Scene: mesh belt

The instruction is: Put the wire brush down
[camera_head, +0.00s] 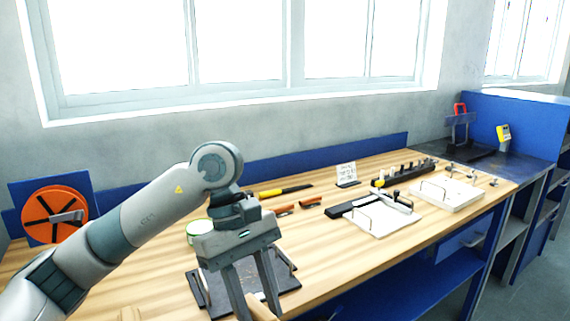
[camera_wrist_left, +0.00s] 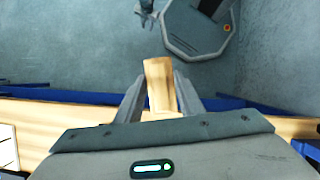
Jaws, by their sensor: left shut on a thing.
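My left gripper (camera_head: 257,312) is shut on the wire brush, whose pale wooden part (camera_head: 263,309) shows at the bottom edge of the head view. In the left wrist view the wooden part (camera_wrist_left: 159,82) stands between the two fingers. The bristles cannot be made out in either view. In the head view the gripper points down in front of a dark tray or mat (camera_head: 285,281) at the bench's front edge. In the wrist view the floor shows beyond the wood. My right gripper is not in view.
The wooden bench (camera_head: 335,262) has clear room right of the gripper. A yellow-black tool (camera_head: 286,191), reddish-brown pieces (camera_head: 310,201), a white tray (camera_head: 383,221) and a small sign (camera_head: 346,173) lie further along. An orange reel (camera_head: 50,208) stands at the left.

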